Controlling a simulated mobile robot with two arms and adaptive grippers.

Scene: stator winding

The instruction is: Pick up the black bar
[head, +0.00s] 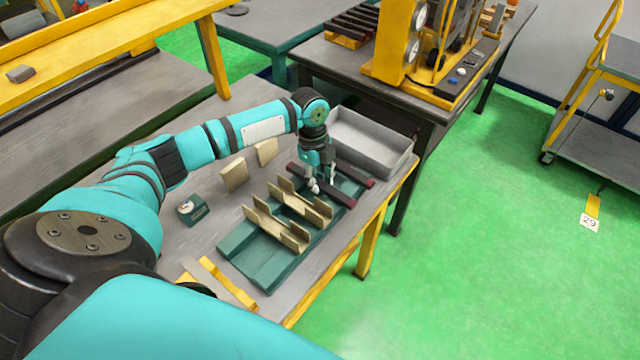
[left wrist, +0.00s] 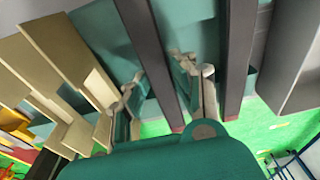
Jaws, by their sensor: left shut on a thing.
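Two black bars with dark red ends lie side by side across the far end of a green tray (head: 238,262). My left gripper (head: 314,184) reaches down onto the nearer black bar (head: 338,198) and is shut on it. In the left wrist view this bar (left wrist: 145,38) runs between the fingers of the gripper (left wrist: 170,78). The other black bar (head: 358,178) lies just to the right; it shows right of the fingers in the left wrist view (left wrist: 238,55). Part of the held bar is hidden by the fingers. My right gripper is not in view.
Tan channel pieces (head: 277,228) stand on the tray beside the bars. A grey open bin (head: 372,143) stands close behind. Two tan blocks (head: 234,175), a small green gauge box (head: 192,208) and a yellow piece (head: 222,284) are on the table. The bin's inside looks empty.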

